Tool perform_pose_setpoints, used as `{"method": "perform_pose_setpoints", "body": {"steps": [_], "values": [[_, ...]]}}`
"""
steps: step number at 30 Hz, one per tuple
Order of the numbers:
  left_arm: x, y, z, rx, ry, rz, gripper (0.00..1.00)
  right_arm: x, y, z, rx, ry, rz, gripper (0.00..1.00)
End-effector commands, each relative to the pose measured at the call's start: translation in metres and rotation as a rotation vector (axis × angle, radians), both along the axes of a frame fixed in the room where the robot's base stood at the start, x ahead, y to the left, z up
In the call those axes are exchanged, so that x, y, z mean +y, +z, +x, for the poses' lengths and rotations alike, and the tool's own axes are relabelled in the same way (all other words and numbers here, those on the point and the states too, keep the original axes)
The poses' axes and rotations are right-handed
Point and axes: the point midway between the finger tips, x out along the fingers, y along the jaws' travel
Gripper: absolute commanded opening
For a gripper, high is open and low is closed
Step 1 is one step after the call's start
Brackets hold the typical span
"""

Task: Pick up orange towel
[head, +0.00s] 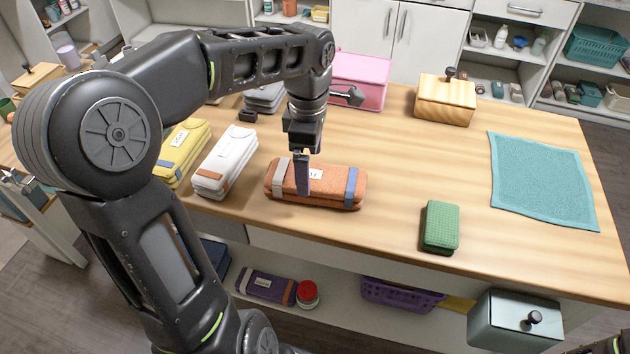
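The orange towel (328,184) is a folded bundle with a grey band, a blue band and a white label. It lies on the wooden tabletop near the front edge. My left gripper (302,190) points down at the towel's left-centre part, and a finger overlaps its front side. I see one finger clearly; the other is hidden, so its opening cannot be told. The towel seems to rest on the table. My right gripper is not clearly in view; only a bit of dark arm shows at the bottom right corner.
A white towel (227,160) and a yellow towel (183,150) lie left of the orange one. A green block (440,227) and a teal cloth (543,180) lie to the right. A pink box (359,78) and wooden box (445,100) stand behind. The table's middle right is clear.

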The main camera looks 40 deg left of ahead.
Motion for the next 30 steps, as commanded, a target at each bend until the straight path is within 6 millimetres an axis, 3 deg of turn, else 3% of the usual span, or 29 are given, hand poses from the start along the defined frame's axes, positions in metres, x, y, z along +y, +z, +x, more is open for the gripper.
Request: {"method": "perform_pose_setpoints", "body": {"steps": [7, 18, 30], "values": [[0.0, -0.005, 0.0, 0.003, -0.001, 0.0, 0.96, 0.0, 0.002, 0.0, 0.0, 0.0, 0.0, 0.36], [0.001, -0.051, 0.0, 0.002, -0.001, -0.001, 0.96, 0.0, 0.01, 0.0, 0.001, 0.0, 0.0, 0.36], [0.001, -0.052, 0.0, 0.0, -0.001, 0.001, 0.96, 0.0, 0.01, 0.0, 0.001, 0.0, 0.0, 0.36]]}}
